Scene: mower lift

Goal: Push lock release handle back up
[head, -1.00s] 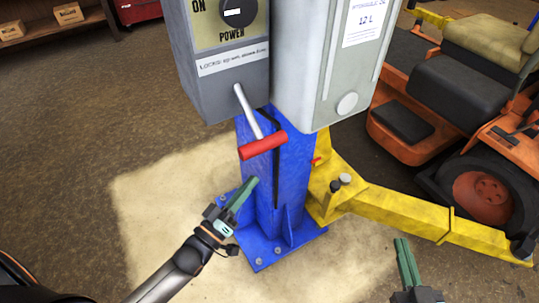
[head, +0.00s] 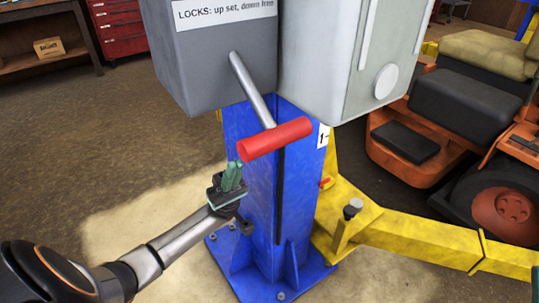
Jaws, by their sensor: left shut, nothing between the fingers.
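The lock release handle is a grey rod (head: 252,90) with a red crossbar grip (head: 275,138). It slants down to the right from the grey control box (head: 212,62), in front of the blue lift post (head: 262,210). My left gripper (head: 233,172) is shut and empty. Its green fingertips point up, just below and left of the left end of the red grip. I cannot tell whether they touch it. My right gripper is not in view.
A pale grey tank (head: 345,65) stands right of the control box. A yellow lift arm (head: 420,240) runs right from the post's base. An orange mower (head: 450,140) stands at the right. The floor at left is clear.

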